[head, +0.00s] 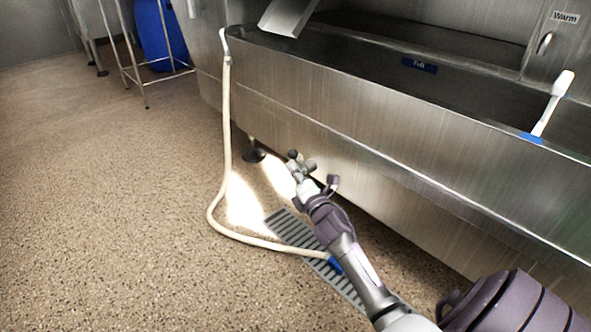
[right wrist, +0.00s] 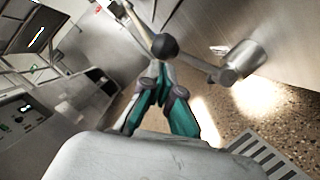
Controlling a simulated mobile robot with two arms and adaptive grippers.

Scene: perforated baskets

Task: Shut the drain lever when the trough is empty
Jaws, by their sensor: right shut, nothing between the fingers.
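The steel trough (head: 330,105) runs across the head view. A blue "Full" label (head: 419,65) is on its inner wall. I see no clear water in the visible part, but the bottom is hidden by the front wall. In the right wrist view, the drain lever (right wrist: 200,65) is a metal rod with a black ball knob (right wrist: 165,46), joined to a steel outlet pipe (right wrist: 244,58). My right gripper (head: 300,162) is low by the trough's front. Its teal fingers (right wrist: 161,82) are shut and empty, tips close to the knob; contact is unclear. My left gripper is out of view.
A cream hose (head: 226,130) hangs from the trough rim to the floor, its blue end by a floor grate (head: 290,230) beneath my arm. A white brush (head: 553,100) rests on the rim. A blue barrel (head: 160,35) stands far left. The left floor is clear.

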